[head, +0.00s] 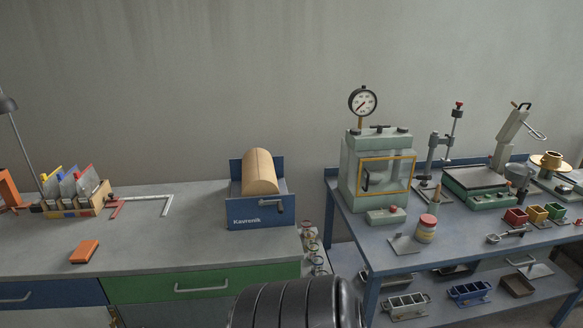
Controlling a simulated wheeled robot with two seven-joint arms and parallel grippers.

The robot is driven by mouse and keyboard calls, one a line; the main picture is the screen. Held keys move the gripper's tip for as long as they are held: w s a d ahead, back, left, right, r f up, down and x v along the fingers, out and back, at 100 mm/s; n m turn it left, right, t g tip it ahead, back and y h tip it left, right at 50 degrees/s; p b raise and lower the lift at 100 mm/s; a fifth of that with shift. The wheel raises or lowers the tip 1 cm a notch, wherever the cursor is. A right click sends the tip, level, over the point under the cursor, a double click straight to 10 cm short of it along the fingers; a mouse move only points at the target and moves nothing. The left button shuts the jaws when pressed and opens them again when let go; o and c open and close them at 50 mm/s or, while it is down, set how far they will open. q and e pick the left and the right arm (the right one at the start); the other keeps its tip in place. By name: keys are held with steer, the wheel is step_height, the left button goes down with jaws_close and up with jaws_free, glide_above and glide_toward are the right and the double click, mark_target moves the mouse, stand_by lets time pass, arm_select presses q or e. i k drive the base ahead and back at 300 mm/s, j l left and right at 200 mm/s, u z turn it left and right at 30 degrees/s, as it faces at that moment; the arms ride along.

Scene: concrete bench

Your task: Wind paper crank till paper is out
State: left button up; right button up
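A blue paper dispenser marked "Kavrenik" (241,213) stands at the right end of the left bench in the head view. I see no sheet of paper hanging from the front. Neither of my grippers shows in this view. A black ribbed part at the bottom middle looks like part of my own body.
The grey bench top (200,246) is mostly clear in front of the dispenser. An orange block (85,251) and a metal square (150,198) lie to the left. A second blue bench (350,211) on the right holds a press with a gauge (363,102) and several tools.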

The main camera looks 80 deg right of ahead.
mark_target(259, 177)
steer(key=z, duration=2.5)
